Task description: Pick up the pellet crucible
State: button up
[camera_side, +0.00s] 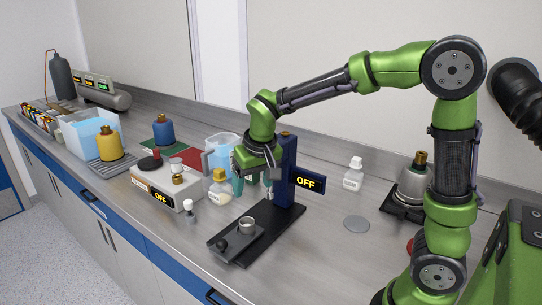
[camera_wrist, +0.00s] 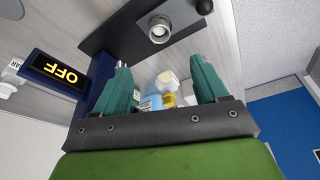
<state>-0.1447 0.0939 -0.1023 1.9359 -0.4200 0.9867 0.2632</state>
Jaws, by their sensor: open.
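A small round metal cup (camera_side: 246,226), which looks like the pellet crucible, stands upright on the low black platform (camera_side: 228,250) in front of the dark blue post. In the wrist view the same cup (camera_wrist: 160,30) shows its round open mouth, near the top of the picture. My gripper (camera_side: 253,182) is above the bench beside the post, higher than the cup and behind it in the side view. Its green fingers are apart with nothing held between them, and the wrist view shows the gap (camera_wrist: 159,62) clearly. The cup is beyond the fingertips, not touched.
The post carries a sign reading OFF (camera_side: 306,182) close to the gripper's right. A yellow-capped bottle (camera_side: 219,193) and a white balance-like box (camera_side: 150,190) stand to the left. A white bottle (camera_side: 353,178) and a grey disc (camera_side: 356,224) are at right.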

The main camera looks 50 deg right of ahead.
aim_at(247, 219)
jog(key=x, duration=1.5)
jog(key=shift+f, duration=0.15)
